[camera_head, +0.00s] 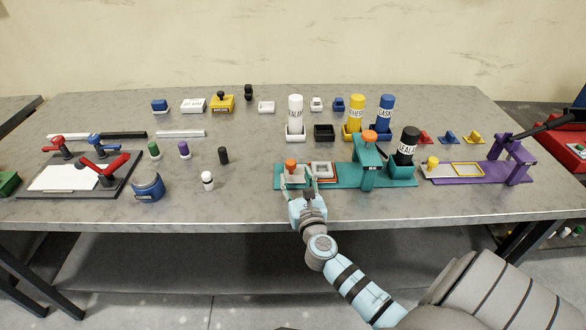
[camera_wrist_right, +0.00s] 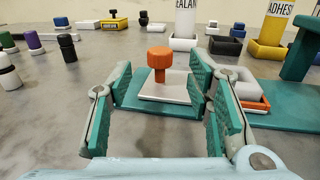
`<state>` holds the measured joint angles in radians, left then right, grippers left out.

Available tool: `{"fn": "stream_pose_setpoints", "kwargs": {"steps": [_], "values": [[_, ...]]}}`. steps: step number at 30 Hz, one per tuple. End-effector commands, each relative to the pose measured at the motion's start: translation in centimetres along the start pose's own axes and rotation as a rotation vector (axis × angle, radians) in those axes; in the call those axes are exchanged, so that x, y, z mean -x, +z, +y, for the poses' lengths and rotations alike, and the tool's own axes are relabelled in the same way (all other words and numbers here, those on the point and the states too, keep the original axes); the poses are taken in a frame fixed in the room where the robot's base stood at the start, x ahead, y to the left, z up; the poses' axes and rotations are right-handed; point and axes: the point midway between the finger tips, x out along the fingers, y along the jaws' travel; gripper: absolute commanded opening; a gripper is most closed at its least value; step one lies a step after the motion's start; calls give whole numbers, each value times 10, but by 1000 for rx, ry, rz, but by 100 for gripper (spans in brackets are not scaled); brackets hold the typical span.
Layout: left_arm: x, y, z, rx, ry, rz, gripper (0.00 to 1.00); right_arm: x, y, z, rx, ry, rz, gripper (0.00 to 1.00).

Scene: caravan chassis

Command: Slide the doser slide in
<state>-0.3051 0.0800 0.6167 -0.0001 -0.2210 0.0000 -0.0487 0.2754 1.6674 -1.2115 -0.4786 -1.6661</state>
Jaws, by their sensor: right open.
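The doser slide is a white plate (camera_head: 294,179) with an orange knob (camera_head: 290,165) on the left end of the teal doser base (camera_head: 345,179). In the right wrist view the orange knob (camera_wrist_right: 160,62) stands upright on the white plate (camera_wrist_right: 170,92). My right gripper (camera_head: 298,188) is open at the front edge of the slide. In the wrist view its teal finger pads (camera_wrist_right: 163,98) are on either side of the knob's line, with the knob beyond them and apparently untouched. My left gripper is out of view.
An orange-rimmed white tray (camera_head: 322,170) sits right of the slide. A purple fixture (camera_head: 490,176) is further right.

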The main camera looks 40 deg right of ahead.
Motion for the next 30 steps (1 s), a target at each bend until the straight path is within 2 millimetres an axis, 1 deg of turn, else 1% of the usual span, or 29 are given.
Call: {"fn": "stream_pose_setpoints", "kwargs": {"steps": [1, 3, 7, 11, 18, 20, 27, 30], "values": [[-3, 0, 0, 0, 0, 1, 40, -11, -1, 0, 0, -1, -2, 46], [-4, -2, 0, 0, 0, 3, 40, -23, -1, -1, 0, -2, -1, 46], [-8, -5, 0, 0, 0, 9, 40, -40, -2, -2, 0, -3, 0, 46], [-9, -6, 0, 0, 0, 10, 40, -48, -1, -3, -1, -3, 0, 46], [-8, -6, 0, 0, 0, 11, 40, -49, -1, -2, -1, -3, 1, 46], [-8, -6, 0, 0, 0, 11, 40, -49, -1, -2, -1, -3, 1, 38], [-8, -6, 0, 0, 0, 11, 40, -49, -1, -2, -1, -3, 1, 0], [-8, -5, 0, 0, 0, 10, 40, -49, -1, -2, -1, -3, 1, 0]]}}
